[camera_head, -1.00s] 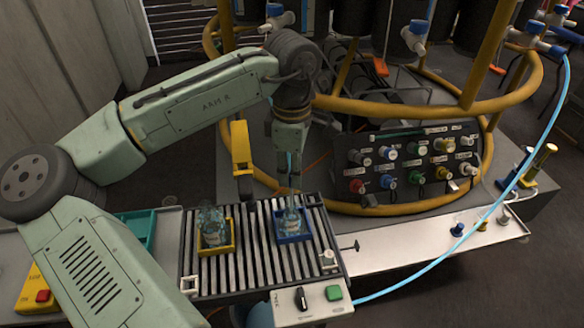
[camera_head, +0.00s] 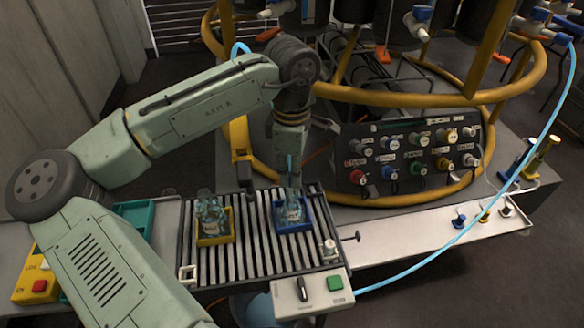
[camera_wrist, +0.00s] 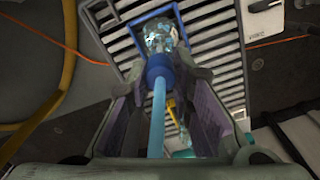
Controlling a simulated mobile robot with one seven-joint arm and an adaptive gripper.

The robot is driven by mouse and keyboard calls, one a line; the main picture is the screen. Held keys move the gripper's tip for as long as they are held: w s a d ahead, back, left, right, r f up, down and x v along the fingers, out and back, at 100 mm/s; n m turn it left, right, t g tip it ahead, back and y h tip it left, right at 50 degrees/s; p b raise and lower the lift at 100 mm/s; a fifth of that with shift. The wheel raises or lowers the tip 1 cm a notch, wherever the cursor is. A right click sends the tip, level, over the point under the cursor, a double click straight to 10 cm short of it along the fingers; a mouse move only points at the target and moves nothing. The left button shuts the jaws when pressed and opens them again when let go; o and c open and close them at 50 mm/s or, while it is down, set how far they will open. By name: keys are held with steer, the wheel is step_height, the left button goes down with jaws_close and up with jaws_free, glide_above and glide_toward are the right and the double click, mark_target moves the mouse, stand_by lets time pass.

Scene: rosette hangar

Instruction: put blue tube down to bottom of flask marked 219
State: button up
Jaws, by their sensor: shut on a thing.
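My gripper (camera_head: 290,183) points down just above the flask in the blue tray. In the wrist view my gripper (camera_wrist: 172,72) is shut on the blue tube (camera_wrist: 158,110), which runs between the fingers to a darker blue collar. Beyond the collar is the clear glass flask (camera_wrist: 160,38); whether the tube's end is inside it is hidden. In the head view this flask (camera_head: 293,210) stands upright in a blue tray (camera_head: 307,224). A second clear flask (camera_head: 210,216) stands in a yellow tray (camera_head: 215,241) to its left. The number on either label is too small to read.
Both trays sit on a slatted rack (camera_head: 262,251) with a control box (camera_head: 311,294) at its front. A knob panel (camera_head: 413,160) and yellow ring rails (camera_head: 420,117) stand behind. The light blue hose (camera_head: 443,247) arcs across the right side.

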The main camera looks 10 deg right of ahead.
steer(key=shift+f, duration=0.3)
stand_by(0.4)
steer(key=o, duration=1)
steer(key=shift+c, duration=0.2)
steer(key=shift+o, duration=0.5)
steer(key=o, duration=0.5)
steer(key=shift+r, duration=0.15)
steer(key=shift+r+p, duration=2.9)
steer(key=shift+p, duration=0.35)
